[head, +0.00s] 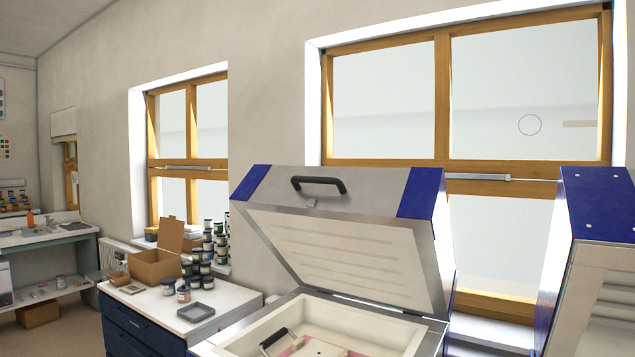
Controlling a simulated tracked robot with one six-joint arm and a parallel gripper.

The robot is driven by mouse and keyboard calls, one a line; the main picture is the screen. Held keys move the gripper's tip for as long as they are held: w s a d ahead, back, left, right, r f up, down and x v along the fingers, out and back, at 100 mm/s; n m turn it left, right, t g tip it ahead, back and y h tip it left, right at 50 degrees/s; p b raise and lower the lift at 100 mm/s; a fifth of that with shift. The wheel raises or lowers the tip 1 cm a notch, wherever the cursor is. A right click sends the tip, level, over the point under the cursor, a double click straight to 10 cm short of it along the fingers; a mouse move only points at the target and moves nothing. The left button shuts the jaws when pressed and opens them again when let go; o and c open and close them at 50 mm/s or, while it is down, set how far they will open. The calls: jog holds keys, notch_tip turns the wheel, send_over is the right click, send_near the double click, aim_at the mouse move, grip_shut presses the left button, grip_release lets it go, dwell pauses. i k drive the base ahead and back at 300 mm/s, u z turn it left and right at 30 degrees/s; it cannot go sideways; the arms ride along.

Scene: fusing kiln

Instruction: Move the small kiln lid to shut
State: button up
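A kiln (250,345) stands low in the middle of the head view, its pale chamber showing. Its lid (375,190) is steel with blue ends and a black handle (318,185), and it stands raised, tilted back, its pale lined underside facing forward. Inside the chamber lie a pale board (315,348), something pink and a dark looped handle (277,338). A second blue and steel lid (600,205) is raised at the right edge, mostly cut off. I cannot tell from size alone which lid is the small one. My gripper is not in view.
A blue drawer cabinet (140,335) stands left of the kiln, with a cardboard box (158,266), several jars (205,252) and a grey tray (196,312) on top. Wood-framed windows (450,100) are behind the lids.

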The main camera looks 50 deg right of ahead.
aim_at(382, 237)
jog(key=z, duration=0.05)
jog(key=i, duration=1)
jog(key=u, duration=0.1)
